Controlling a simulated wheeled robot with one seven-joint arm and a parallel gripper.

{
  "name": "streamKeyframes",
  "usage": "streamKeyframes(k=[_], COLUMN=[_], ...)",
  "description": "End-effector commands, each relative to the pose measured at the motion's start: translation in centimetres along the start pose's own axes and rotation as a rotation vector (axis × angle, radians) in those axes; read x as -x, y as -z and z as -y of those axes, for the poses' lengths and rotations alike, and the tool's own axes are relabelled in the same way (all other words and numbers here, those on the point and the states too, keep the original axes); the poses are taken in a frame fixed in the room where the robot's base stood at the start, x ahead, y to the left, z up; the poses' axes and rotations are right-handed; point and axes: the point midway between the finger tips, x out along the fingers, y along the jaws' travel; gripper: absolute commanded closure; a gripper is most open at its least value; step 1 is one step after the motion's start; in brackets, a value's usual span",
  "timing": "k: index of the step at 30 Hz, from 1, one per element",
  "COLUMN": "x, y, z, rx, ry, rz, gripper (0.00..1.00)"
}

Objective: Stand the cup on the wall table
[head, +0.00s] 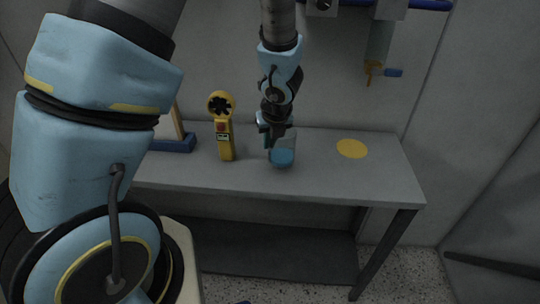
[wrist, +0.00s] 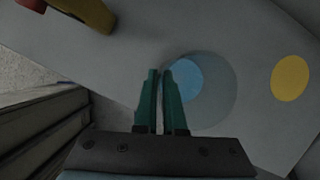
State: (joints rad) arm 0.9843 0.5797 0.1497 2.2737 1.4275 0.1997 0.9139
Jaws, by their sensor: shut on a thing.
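The cup (head: 283,158) is clear with blue in its lower part. It is upright at the wall table (head: 320,178), near its middle; I cannot tell whether its base touches the top. My gripper (head: 274,138) points down over the cup's left side and is shut on its wall. In the wrist view the two green fingers (wrist: 160,72) are close together at the left edge of the cup (wrist: 215,98), which shows as a faint round wall around a blue disc. The strip of wall between the fingers is mostly hidden.
A flat yellow disc (head: 352,148) lies on the table right of the cup. A yellow handheld meter with a fan head (head: 223,128) stands to the left, beside a blue-based holder (head: 178,143). The table's front right is clear.

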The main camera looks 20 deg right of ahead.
Motion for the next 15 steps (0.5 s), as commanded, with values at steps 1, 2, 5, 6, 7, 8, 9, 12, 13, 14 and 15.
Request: streamKeyframes(k=[1, 2, 5, 6, 7, 8, 9, 12, 13, 14, 15], x=[-1.3, -1.7, -2.6, -2.8, -2.8, -2.8, -2.7, -2.6, -2.6, -2.6, -2.7], y=[0.6, 0.7, 1.1, 1.1, 1.2, 1.1, 1.1, 1.1, 1.1, 1.1, 1.1], z=[0.0, 0.0, 0.0, 0.0, 0.0, 0.0, 0.0, 0.0, 0.0, 0.0, 0.0], rx=[-0.002, -0.003, -0.002, -0.001, -0.001, -0.001, -0.001, 0.000, 0.000, 0.000, 0.000], ry=[-0.002, -0.001, 0.000, 0.000, 0.000, 0.000, 0.000, 0.000, 0.000, 0.000, 0.000], rz=[-0.001, -0.001, -0.001, -0.001, -0.001, -0.001, -0.001, -0.001, -0.001, -0.001, -0.001], gripper=[1.00, 1.00, 1.00, 1.00, 1.00, 1.00, 1.00, 1.00, 1.00, 1.00, 1.00])
